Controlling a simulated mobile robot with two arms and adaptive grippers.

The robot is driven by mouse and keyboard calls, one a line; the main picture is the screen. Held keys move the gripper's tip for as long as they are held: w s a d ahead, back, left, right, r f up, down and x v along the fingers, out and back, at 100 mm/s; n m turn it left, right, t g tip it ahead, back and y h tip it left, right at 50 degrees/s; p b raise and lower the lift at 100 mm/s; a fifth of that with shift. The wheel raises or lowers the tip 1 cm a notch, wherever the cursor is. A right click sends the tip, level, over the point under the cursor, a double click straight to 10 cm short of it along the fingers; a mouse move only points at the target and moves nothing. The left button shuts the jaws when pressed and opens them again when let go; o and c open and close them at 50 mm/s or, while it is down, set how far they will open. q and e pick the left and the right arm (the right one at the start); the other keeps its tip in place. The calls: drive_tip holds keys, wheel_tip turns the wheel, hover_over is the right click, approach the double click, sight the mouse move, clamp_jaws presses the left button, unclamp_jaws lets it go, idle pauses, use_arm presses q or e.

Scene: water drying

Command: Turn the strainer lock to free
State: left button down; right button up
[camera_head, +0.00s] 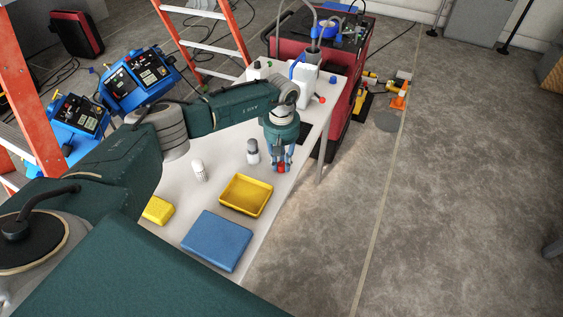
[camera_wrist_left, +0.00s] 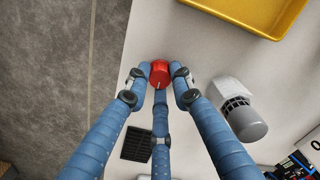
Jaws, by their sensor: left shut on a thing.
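My left gripper (camera_head: 281,166) is over the white table's right edge, pointing down, with its blue fingers shut around a small red knob (camera_head: 281,169). In the left wrist view the red knob (camera_wrist_left: 160,73) sits between the fingertips of the gripper (camera_wrist_left: 160,82), close to the table edge, with a small pale mark on its side. I cannot tell how far it is turned, or whether it is the strainer lock. The fingers hide part of it, and its underside is hidden. My right gripper is not in view.
A white object with a grey ribbed top (camera_wrist_left: 243,118) stands beside the gripper. A yellow tray (camera_head: 246,195), a blue box (camera_head: 217,240) and a white bottle (camera_head: 199,171) are on the white table (camera_head: 185,215). A dark grate (camera_wrist_left: 137,143) lies near the edge.

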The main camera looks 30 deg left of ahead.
use_arm(q)
drive_tip(key=shift+w+f+n+b, duration=0.1)
drive_tip(key=shift+n+b, duration=0.7)
drive_tip(key=shift+n, duration=0.3)
drive_tip(key=n+b, duration=0.1)
drive_tip(key=n, duration=0.1)
drive_tip(key=shift+n+b, duration=0.3)
drive_tip(key=shift+n, duration=0.1)
drive_tip(key=n+b, duration=0.2)
drive_tip(key=n, duration=0.3)
drive_tip(key=n+b, duration=0.1)
drive_tip(key=n, duration=0.2)
drive_tip(key=shift+n, duration=0.4)
drive_tip(key=shift+r+n, duration=0.2)
drive_tip(key=shift+n, duration=1.5)
drive_tip(key=c, duration=1.5)
unclamp_jaws()
